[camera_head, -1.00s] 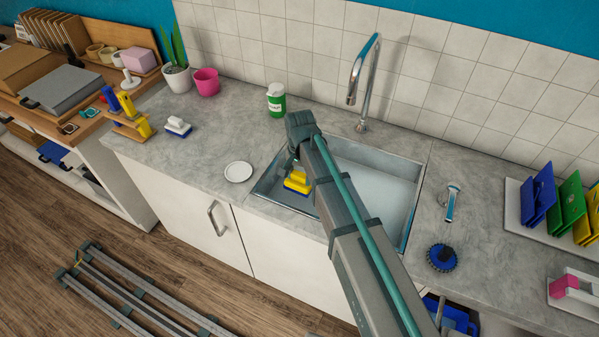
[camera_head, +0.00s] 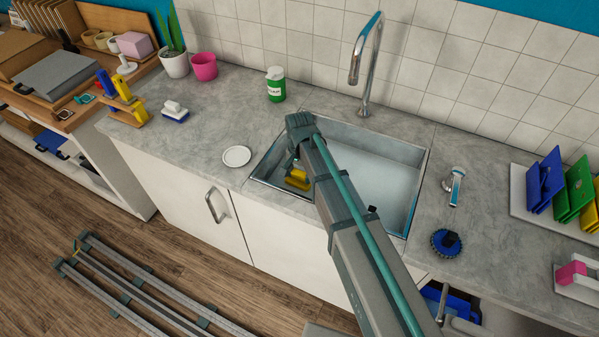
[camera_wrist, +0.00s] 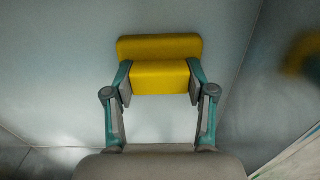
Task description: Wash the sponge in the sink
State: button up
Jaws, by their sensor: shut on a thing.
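The yellow sponge (camera_wrist: 160,47) is between the fingers of my gripper (camera_wrist: 160,82) in the wrist view, and the gripper is shut on it. In the head view the sponge (camera_head: 298,181) shows at the left end of the metal sink (camera_head: 372,180), below the rim level, partly hidden by my arm. My gripper (camera_head: 296,165) is mostly hidden there. In the wrist view the pale sink surface lies behind the sponge. I cannot tell whether the sponge touches it. The tap (camera_head: 362,65) stands behind the sink; no water is visible.
A white dish (camera_head: 236,156) lies left of the sink, and a green soap bottle (camera_head: 275,84) stands behind it. A round blue brush (camera_head: 445,243) and a small dispenser (camera_head: 454,186) are on the right. A rack of coloured items (camera_head: 570,197) stands further right.

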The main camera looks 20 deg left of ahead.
aim_at(299, 173)
jog(key=shift+f, duration=0.1)
dwell(0.3)
jog(key=shift+f+b, duration=0.5)
jog(key=shift+f, duration=0.45)
jog(key=shift+r, duration=0.15)
dwell(0.6)
notch_tip(299, 173, up, 18)
jog(key=p, duration=1)
jog(key=shift+r, duration=0.2)
dwell(1.1)
